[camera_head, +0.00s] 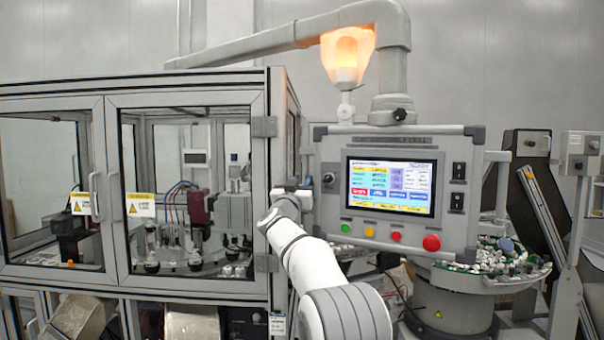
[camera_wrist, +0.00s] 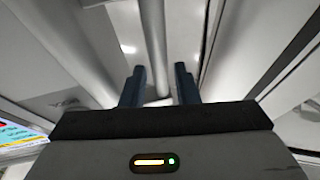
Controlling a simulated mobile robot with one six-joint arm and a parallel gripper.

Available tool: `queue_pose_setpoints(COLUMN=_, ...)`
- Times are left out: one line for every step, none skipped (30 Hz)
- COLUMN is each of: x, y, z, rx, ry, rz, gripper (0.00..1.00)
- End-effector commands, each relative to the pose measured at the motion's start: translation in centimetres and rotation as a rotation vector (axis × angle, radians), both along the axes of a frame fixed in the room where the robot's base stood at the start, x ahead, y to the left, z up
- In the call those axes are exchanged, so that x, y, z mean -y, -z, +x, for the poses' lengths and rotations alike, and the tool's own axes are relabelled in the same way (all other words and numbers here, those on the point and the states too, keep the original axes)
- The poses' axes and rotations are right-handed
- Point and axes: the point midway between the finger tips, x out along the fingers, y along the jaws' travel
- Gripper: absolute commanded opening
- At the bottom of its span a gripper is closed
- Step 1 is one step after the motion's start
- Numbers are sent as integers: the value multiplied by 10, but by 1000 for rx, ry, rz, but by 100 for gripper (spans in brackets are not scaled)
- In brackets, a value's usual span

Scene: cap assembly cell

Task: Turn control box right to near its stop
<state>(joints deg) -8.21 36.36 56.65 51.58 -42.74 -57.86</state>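The control box (camera_head: 330,215) is a grey panel hung from an overhead arm, with a lit touchscreen (camera_head: 390,187) and a row of coloured buttons below it. Its face is turned toward my body camera. My gripper (camera_head: 291,187) is at the box's left edge, partly hidden by my wrist. Whether it touches the box or a handle there cannot be told. In the wrist view, the two dark fingers of my gripper (camera_wrist: 159,88) stand apart with a clear gap. A light tube shows behind the gap. Part of the touchscreen (camera_wrist: 20,135) shows at the left.
A glazed machine enclosure (camera_head: 190,281) stands close on the left of my arm. An orange lamp (camera_head: 346,56) hangs above the box beside the support arm (camera_head: 393,70). A round feeder bowl (camera_head: 470,275) with small parts is behind at right, near a dark inclined unit (camera_head: 530,180).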

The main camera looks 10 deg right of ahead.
Motion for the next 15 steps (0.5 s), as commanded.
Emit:
queue_pose_setpoints(x=2, y=-5, z=5, rx=0, ry=0, rz=0, gripper=28)
queue_pose_setpoints(x=4, y=-6, z=7, rx=0, ry=0, rz=-1, gripper=28)
queue_pose_setpoints(x=5, y=-7, z=10, rx=0, ry=0, rz=-1, gripper=28)
queue_pose_setpoints(x=6, y=-7, z=11, rx=1, ry=0, rz=0, gripper=28)
queue_pose_setpoints(x=7, y=-8, z=13, rx=0, ry=0, rz=0, gripper=28)
queue_pose_setpoints(x=7, y=-8, z=14, rx=1, ry=0, rz=0, gripper=28)
queue_pose_setpoints(x=8, y=-8, z=15, rx=1, ry=0, rz=0, gripper=28)
queue_pose_setpoints(x=8, y=-8, z=15, rx=1, ry=0, rz=0, gripper=28)
queue_pose_setpoints(x=8, y=-7, z=15, rx=0, ry=0, rz=0, gripper=28)
queue_pose_setpoints(x=9, y=-7, z=15, rx=0, ry=-1, rz=0, gripper=28)
queue_pose_setpoints(x=9, y=-7, z=15, rx=0, ry=-1, rz=0, gripper=28)
queue_pose_setpoints(x=8, y=-7, z=15, rx=0, ry=-1, rz=0, gripper=28)
queue_pose_setpoints(x=9, y=-7, z=15, rx=0, ry=-1, rz=0, gripper=28)
queue_pose_setpoints(x=9, y=-7, z=15, rx=0, ry=0, rz=0, gripper=28)
queue_pose_setpoints(x=9, y=-7, z=15, rx=0, ry=0, rz=0, gripper=28)
